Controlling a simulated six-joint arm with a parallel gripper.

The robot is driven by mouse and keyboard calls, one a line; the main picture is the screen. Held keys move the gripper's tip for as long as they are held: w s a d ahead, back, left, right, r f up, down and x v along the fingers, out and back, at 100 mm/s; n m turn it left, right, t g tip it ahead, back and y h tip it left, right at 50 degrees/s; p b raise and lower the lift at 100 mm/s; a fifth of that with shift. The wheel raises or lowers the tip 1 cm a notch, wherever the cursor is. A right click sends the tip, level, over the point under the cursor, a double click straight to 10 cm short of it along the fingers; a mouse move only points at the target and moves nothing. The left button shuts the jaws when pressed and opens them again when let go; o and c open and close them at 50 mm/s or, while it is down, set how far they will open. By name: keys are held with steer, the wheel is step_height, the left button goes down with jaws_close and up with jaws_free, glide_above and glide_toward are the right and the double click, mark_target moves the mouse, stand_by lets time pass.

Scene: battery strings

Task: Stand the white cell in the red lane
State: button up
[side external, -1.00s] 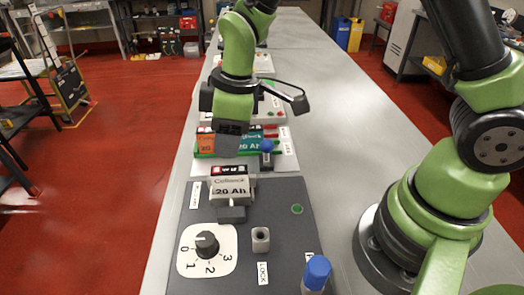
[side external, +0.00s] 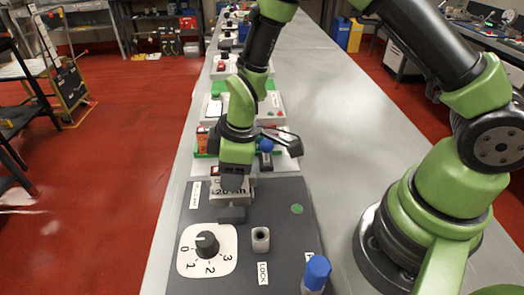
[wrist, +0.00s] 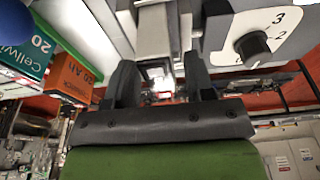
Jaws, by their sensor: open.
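The white cell (side external: 244,187), marked 20 Ah, stands at the far end of the dark panel in the side view. My gripper (side external: 232,180) is right over it, pointing down, and hides much of its top. In the wrist view my gripper (wrist: 161,80) is open, with a pale block, apparently the white cell (wrist: 155,40), in line with the gap between the fingers. I cannot tell whether the fingers touch it. I cannot make out the red lane behind my gripper.
A dark panel (side external: 290,235) carries a dial (side external: 206,245), a grey post (side external: 261,239) and a blue-topped knob (side external: 316,273). Behind my gripper are an orange cell (side external: 202,138) and a blue ball (side external: 266,145). A green cell (wrist: 25,45) shows in the wrist view.

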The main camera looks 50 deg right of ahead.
jaws_close()
steer(key=shift+r, duration=2.55)
steer(key=shift+d+r, duration=0.1)
steer(key=d+r+m+h, duration=0.1)
steer(key=d+r+m, duration=0.55)
steer(key=d, duration=0.35)
steer(key=w+d+f+n, duration=0.2)
steer(key=w+n, duration=0.1)
steer(key=w, duration=0.5)
steer(key=w+d+f+n+y, duration=0.1)
steer(key=w+d+f+n, duration=0.1)
steer(key=w, duration=0.6)
steer(key=shift+d+f+n, duration=0.25)
steer(key=shift+d+n, duration=0.45)
steer(key=shift+n, duration=0.05)
